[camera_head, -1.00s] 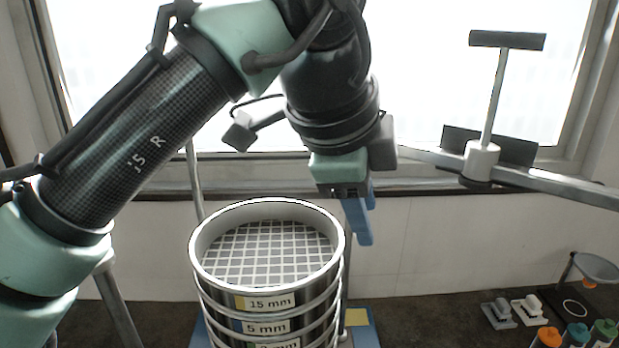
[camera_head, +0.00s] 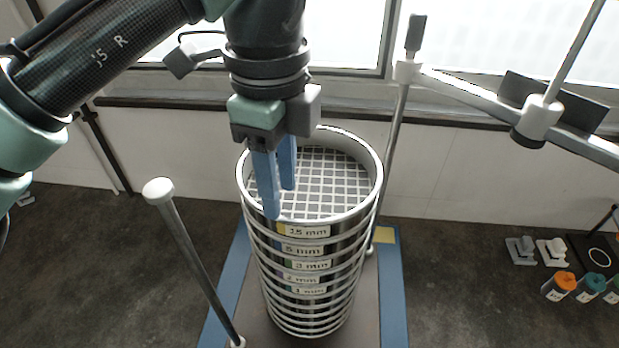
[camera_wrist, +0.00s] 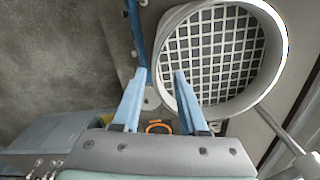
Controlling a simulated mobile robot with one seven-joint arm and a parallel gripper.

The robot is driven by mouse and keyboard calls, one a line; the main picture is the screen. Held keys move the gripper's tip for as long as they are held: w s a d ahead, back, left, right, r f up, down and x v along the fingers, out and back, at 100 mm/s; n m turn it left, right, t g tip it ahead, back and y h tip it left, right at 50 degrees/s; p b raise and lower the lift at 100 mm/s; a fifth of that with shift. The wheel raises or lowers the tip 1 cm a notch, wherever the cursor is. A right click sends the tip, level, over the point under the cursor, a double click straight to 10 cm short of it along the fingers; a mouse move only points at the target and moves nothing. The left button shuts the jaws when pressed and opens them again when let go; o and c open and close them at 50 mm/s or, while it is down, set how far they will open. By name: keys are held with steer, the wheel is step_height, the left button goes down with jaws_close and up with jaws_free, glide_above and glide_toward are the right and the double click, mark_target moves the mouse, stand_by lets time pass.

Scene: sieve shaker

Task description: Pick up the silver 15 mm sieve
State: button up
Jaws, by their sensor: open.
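The silver 15 mm sieve (camera_head: 304,231) is the top ring of a round stack, with a coarse white mesh and a yellow-edged label. My gripper (camera_head: 280,200) is open, with blue fingers pointing down at the sieve's left near rim. One finger is in front of the rim and the other shows against the mesh. In the wrist view my gripper (camera_wrist: 159,73) has its left finger outside the sieve (camera_wrist: 225,50) and its right finger overlapping the rim. Nothing is between the fingers except perhaps the rim; I cannot tell whether they touch it.
Lower sieves (camera_head: 303,250) with 5 mm and finer labels are stacked beneath, on a blue-edged base (camera_head: 393,290). A post (camera_head: 195,265) stands at the left and another (camera_head: 392,150) behind right. A clamp bar (camera_head: 470,95) crosses at upper right. Bottles (camera_head: 558,287) stand at far right.

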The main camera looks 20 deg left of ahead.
mark_target(282, 216)
steer(key=f, duration=0.1)
steer(key=f+p, duration=0.2)
steer(key=f, duration=0.1)
steer(key=shift+s, duration=0.35)
steer(key=shift+d+f, duration=0.1)
steer(key=shift+f, duration=0.45)
jaws_close()
steer(key=shift+w, duration=0.1)
stand_by(0.5)
